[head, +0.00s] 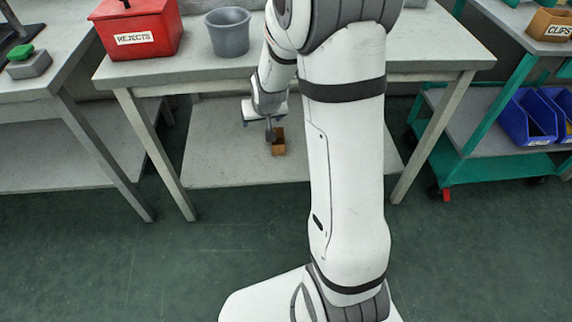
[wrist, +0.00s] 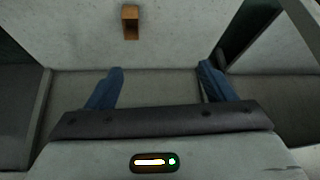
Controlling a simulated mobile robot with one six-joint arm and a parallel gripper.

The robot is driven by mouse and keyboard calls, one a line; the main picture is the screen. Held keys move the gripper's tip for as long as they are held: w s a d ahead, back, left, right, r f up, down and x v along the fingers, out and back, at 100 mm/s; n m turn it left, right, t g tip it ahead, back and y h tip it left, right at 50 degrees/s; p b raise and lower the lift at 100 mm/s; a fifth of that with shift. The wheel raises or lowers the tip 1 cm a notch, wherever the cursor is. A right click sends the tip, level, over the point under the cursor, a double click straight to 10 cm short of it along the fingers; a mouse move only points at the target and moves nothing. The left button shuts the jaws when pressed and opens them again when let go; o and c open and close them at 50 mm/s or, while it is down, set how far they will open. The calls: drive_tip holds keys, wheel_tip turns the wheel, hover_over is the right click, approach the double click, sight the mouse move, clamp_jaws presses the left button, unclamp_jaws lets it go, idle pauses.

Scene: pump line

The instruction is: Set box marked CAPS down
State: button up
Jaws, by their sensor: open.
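A small orange-brown box (head: 278,143) sits on the lower shelf (head: 225,155) under the middle bench. No marking on it is readable, so I cannot tell if it is the one marked CAPS. My gripper (head: 265,122) is just above and beside it, partly hidden by my wrist. In the wrist view my gripper (wrist: 160,72) has its two blue fingers wide apart with nothing between them. The box (wrist: 131,23) stands beyond the fingertips, slightly left of the middle, with a clear gap.
On the bench top (head: 425,57) stand a red REJECTS bin (head: 140,28) and a grey bucket (head: 228,32). The bench legs flank the shelf. A green cart (head: 480,170) with blue bins (head: 527,118) is at right. The shelf around the box is largely bare.

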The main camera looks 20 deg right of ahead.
drive_tip(key=s+a+r+g, duration=0.1)
drive_tip(key=s+r, duration=0.2)
drive_tip(key=s, duration=0.5)
drive_tip(key=s+a+r+g, duration=0.1)
drive_tip(key=s+r, duration=0.3)
drive_tip(key=s, duration=0.5)
drive_tip(key=s+a+r+n+g, duration=0.1)
drive_tip(key=s+r+g, duration=0.1)
drive_tip(key=s, duration=0.7)
drive_tip(key=shift+r+g, duration=0.4)
drive_tip(key=shift+r, duration=0.25)
drive_tip(key=shift+s, duration=0.1)
wheel_tip(320, 180, up, 30)
drive_tip(key=t+p, duration=0.1)
drive_tip(key=p, duration=2.5)
drive_tip(key=shift+s+f+p, duration=0.15)
drive_tip(key=shift+f+p, duration=0.05)
drive_tip(key=shift+p, duration=0.1)
